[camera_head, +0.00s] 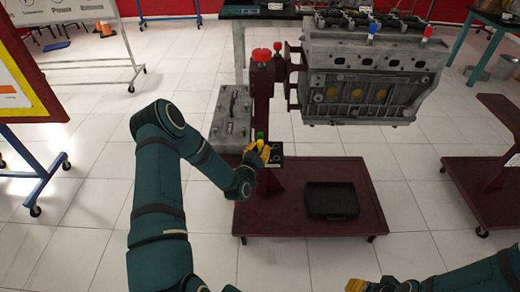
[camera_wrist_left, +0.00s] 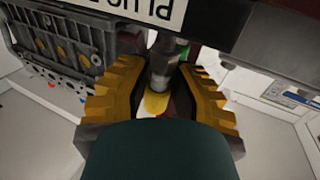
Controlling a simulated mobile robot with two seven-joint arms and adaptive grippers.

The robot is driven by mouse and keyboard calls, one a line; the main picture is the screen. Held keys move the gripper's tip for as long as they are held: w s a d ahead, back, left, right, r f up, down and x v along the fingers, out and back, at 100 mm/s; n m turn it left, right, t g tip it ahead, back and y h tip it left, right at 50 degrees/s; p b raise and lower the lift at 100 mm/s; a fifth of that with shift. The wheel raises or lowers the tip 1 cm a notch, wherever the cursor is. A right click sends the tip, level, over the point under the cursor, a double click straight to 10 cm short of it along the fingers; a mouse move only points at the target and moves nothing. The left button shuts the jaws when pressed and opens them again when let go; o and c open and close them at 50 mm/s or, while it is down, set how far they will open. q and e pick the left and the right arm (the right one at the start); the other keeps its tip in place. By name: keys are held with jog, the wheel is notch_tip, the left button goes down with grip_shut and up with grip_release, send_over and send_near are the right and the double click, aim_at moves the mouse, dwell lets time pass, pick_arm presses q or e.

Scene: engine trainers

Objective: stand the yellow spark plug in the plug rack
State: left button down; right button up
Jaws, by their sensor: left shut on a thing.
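My left gripper (camera_head: 262,150) is at the small dark plug rack (camera_head: 276,160) in the head view. In the left wrist view its yellow fingers (camera_wrist_left: 155,95) are shut on the yellow spark plug (camera_wrist_left: 155,104). The plug's yellow end lies between the fingers, and its grey metal part points toward the rack. The rack (camera_wrist_left: 245,40) shows there as a dark bar with a white lettered label. I cannot tell whether the plug's tip is in a hole. A green plug (camera_head: 260,135) shows just beyond the gripper. My right gripper (camera_head: 357,286) is at the bottom edge, partly cut off; its opening is unclear.
A grey engine block (camera_head: 365,75) hangs on a dark red stand behind the rack. A black tray (camera_head: 332,201) rests on the stand's red base (camera_head: 290,222).

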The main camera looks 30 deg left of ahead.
pick_arm(q)
jog(key=shift+f, duration=0.2)
dwell(0.5)
jog(key=shift+f, duration=0.3)
jog(key=shift+f, duration=0.35)
dwell(0.5)
jog(key=c, duration=0.8)
grip_release()
jog(key=shift+s, duration=0.1)
jog(key=s+d, duration=0.2)
jog(key=s, duration=0.9)
jog(key=shift+s, duration=0.35)
jog(key=shift+d, duration=0.2)
